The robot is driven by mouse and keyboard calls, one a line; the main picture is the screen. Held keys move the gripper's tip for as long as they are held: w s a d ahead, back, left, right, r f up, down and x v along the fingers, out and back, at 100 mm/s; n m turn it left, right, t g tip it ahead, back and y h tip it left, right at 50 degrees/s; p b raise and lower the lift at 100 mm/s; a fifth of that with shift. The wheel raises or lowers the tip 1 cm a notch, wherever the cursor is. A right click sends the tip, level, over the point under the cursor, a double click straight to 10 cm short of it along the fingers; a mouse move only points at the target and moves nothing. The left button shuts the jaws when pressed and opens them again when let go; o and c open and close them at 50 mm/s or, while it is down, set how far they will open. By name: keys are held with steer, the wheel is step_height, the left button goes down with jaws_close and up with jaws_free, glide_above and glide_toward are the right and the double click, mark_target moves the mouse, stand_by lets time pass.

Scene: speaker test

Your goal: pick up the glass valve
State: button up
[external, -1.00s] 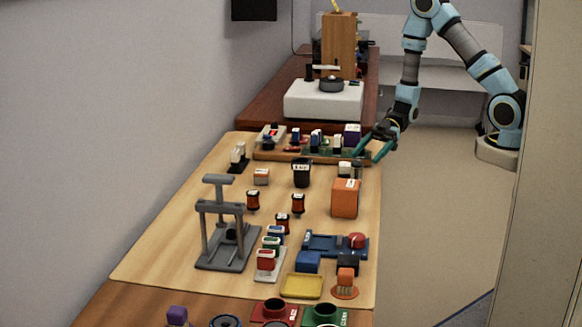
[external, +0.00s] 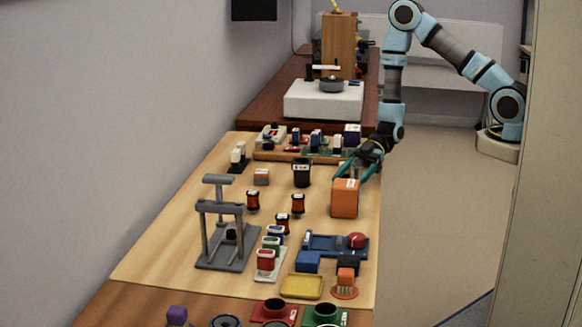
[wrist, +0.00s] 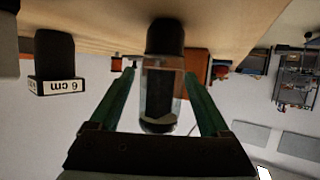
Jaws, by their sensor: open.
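The glass valve (wrist: 160,92) is a clear tube with a dark core and a black end. In the wrist view it stands between the two green fingers of my gripper (wrist: 160,76), with a gap on each side. My gripper is open and holds nothing. In the external view my gripper (external: 351,178) is low at the right edge of the table, just behind the orange box. There the fingers and the box mostly hide the valve.
The orange box (external: 345,199) stands close in front of my gripper. A black cup (external: 302,173) is to the left. A grey press frame (external: 229,222) stands farther left. The floor to the right is clear.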

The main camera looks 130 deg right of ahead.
jaws_close()
stand_by(0.6)
